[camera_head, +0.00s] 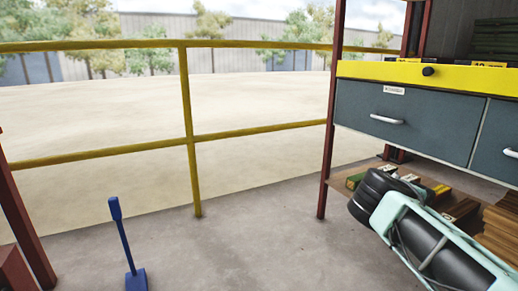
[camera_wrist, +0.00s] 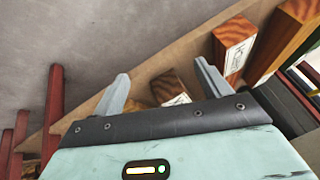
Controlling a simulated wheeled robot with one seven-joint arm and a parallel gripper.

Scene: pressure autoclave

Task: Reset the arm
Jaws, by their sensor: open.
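My gripper (camera_wrist: 162,86) shows in the wrist view with its two grey fingers spread wide apart. Nothing is held between them. Past the fingers are wooden blocks with white labels (camera_wrist: 234,50) on a brown shelf board (camera_wrist: 150,68). I cannot tell how far the fingertips are from the blocks. In the head view my mint-green arm (camera_head: 410,235) reaches in at the lower right, in front of the lower shelf. My fingers cannot be made out in that view.
A workbench with grey drawers (camera_head: 405,115) and a yellow top edge (camera_head: 455,78) stands at the right above the lower shelf. A red post (camera_head: 331,130) holds it. A yellow railing (camera_head: 188,120) runs behind. A blue pedal-like stand (camera_head: 125,245) is at lower left. Middle floor is clear.

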